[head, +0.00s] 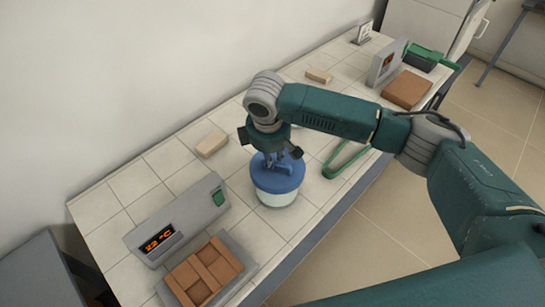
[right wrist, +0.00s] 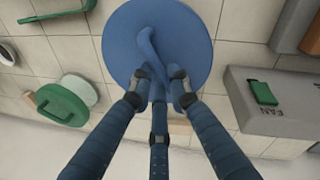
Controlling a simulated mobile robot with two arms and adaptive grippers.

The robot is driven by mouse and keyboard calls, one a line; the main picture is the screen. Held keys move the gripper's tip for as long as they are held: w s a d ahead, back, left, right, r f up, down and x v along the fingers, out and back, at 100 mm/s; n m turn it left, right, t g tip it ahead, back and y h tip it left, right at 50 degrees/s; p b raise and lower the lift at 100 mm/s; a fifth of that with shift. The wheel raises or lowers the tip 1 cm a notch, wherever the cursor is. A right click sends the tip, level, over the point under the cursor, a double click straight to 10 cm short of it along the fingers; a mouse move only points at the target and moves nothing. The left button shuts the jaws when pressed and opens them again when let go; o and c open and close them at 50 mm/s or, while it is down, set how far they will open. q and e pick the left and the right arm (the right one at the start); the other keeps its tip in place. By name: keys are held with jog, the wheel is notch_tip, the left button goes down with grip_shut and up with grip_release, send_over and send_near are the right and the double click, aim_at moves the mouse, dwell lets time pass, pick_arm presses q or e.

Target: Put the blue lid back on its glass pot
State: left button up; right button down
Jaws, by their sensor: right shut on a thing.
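The blue lid (head: 277,178) is a round disc with a curved handle. The glass pot (head: 278,199) is a pale, clear round vessel directly below the lid on the tiled bench. My right gripper (head: 281,160) is shut on the lid's handle from above. In the right wrist view, the fingers close around the handle of the blue lid (right wrist: 130,32), which fills the upper middle. The lid looks level and lined up over the pot in the head view. I cannot tell whether it rests on the rim or hovers just above. My left gripper is not in view.
A grey unit (head: 140,239) with an orange display and a brown slab (head: 190,275) stands at front left. Green tongs (head: 334,170) lie right of the pot. Pale blocks (head: 212,145) lie behind. A green lid (right wrist: 62,104) shows in the right wrist view.

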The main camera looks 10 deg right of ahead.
jog(key=shift+f+b, duration=0.4)
jog(key=shift+f, duration=0.95)
dwell(0.3)
jog(key=c, duration=1.6)
grip_release()
jog(key=shift+o, duration=0.2)
